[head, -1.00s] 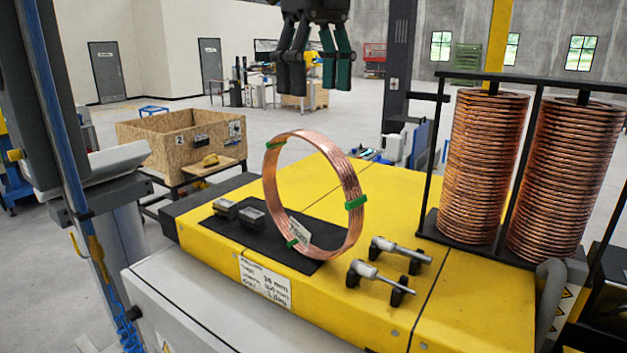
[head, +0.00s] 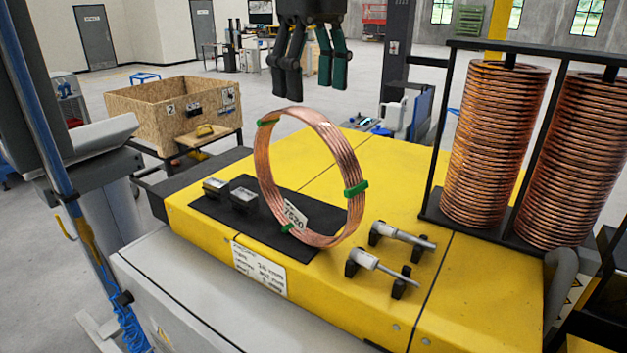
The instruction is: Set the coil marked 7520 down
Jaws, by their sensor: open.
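The copper coil (head: 352,165) stands upright on its edge, slightly tilted, on the black mat (head: 222,222) on the yellow machine top. Green bands hold its turns together, and a white tag (head: 293,213) low inside the ring reads 7520. My gripper (head: 307,88) hangs above the coil with its dark fingers apart and nothing between them. A gap shows between the fingertips and the top of the ring.
Two small metal blocks (head: 243,200) sit on the mat left of the coil. Two handled tools (head: 382,268) rest on black holders to its right. A rack with tall copper stacks (head: 492,145) stands at the right. A wooden crate (head: 150,125) stands behind left.

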